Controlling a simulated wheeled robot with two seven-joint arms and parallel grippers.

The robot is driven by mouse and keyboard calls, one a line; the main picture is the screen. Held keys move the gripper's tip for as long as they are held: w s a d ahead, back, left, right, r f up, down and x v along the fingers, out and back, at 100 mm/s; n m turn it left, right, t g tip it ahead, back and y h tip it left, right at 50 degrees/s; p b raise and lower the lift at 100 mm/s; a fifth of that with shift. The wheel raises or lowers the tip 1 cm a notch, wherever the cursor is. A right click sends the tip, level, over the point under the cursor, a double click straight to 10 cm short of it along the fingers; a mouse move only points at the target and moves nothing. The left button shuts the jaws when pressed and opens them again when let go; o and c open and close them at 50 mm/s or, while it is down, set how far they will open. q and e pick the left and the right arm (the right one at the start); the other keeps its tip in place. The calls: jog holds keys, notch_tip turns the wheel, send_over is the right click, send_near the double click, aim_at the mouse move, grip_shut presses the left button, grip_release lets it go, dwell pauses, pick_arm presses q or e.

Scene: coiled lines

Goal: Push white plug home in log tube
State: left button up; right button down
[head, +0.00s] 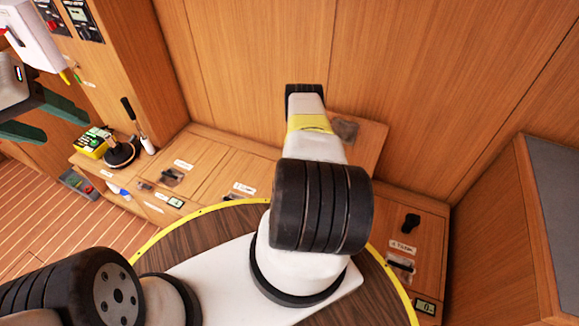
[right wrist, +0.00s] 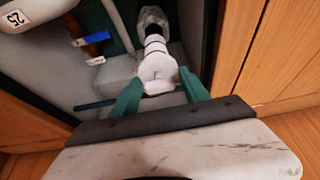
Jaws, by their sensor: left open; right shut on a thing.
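In the right wrist view, the green fingers of my right gripper (right wrist: 160,78) are closed around a white round piece, which looks like the white plug (right wrist: 157,66). Its rounded near end faces me. A narrower white ringed part (right wrist: 154,43) lies in line beyond it, and a greyish, glassy piece (right wrist: 152,20) is past that. I cannot tell which part is the log tube or how deep the plug sits. The head view does not show this grip; my right arm blocks it. My left gripper (head: 42,118) is open and empty at the left of the head view.
The right wrist view shows a grey recess with wooden panels at right, a blue-handled tool (right wrist: 92,38) and a white cylinder marked 25 (right wrist: 35,10). In the head view, a yellow device (head: 92,143) and a black round-based item (head: 120,153) stand on the wooden bench at left.

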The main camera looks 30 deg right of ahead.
dwell(0.3)
jog(key=shift+c, duration=0.3)
grip_release()
jog(key=shift+r, duration=3.5)
